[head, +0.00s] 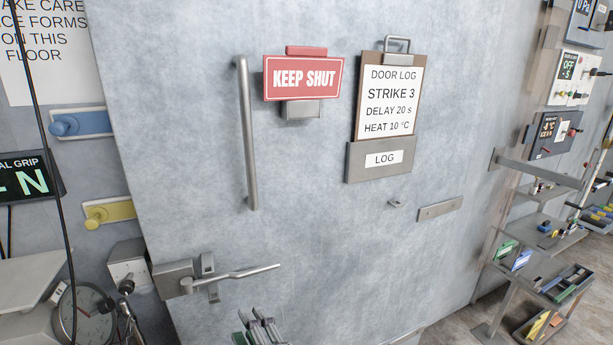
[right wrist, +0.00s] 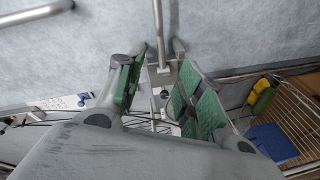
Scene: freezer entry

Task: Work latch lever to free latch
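The latch lever (head: 238,275) is a thin grey metal bar on the lower left of the door. It reaches right from the latch body (head: 173,279), near level with its tip slightly raised. My right gripper (head: 260,326) shows at the bottom edge of the head view, below the lever's free end and apart from it. In the right wrist view its two green-padded fingers (right wrist: 155,95) are spread with nothing held. A grey rod (right wrist: 158,30) joined to a metal block, seemingly the lever and latch, shows beyond the gap between them. My left gripper is not in view.
The grey door has a vertical handle (head: 247,135), a red KEEP SHUT sign (head: 303,78) and a log board (head: 385,100). Blue (head: 85,123) and yellow (head: 112,211) knobbed plates and a gauge (head: 85,312) are at left. Shelves (head: 540,210) stand at right.

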